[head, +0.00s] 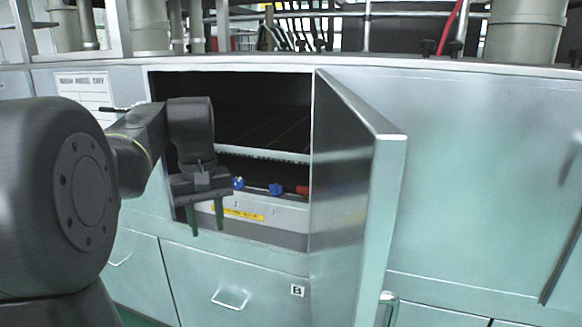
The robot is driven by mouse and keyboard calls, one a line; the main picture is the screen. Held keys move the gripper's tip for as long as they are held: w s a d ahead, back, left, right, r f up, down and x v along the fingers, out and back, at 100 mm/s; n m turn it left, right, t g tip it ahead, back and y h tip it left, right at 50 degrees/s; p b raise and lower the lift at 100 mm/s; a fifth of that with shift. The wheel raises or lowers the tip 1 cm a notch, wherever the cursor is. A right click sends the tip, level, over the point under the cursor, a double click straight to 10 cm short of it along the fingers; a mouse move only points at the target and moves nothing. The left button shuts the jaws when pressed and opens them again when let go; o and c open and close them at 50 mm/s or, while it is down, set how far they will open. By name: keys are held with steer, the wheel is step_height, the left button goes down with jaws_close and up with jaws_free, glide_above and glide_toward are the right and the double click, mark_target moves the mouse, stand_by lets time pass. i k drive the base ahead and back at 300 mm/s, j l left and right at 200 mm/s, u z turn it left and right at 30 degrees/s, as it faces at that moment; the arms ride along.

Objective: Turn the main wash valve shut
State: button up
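Inside an open cabinet, a row of small valve handles sits above a pale ledge. A blue handle (238,183) is just right of my gripper, a second blue handle (276,189) is further right, and a red handle (302,190) is close to the open door. I cannot tell which one is the main wash valve; the labels are too small to read. My gripper (206,222) points down at the left of the cabinet opening, its two green fingers apart with nothing between them. My gripper and arm hide the left part of the row.
The cabinet door (355,190) stands open toward me, its panel bounding the opening on the right. A shelf edge (265,154) crosses above the handles. A yellow label (243,214) is on the ledge. Below is a closed drawer with a handle (231,301).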

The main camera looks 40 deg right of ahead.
mark_target(303, 190)
steer(key=i+l+z, duration=0.35)
steer(key=i, duration=0.35)
steer(key=i+z, duration=0.35)
steer(key=i, duration=0.3)
steer(key=z, duration=0.8)
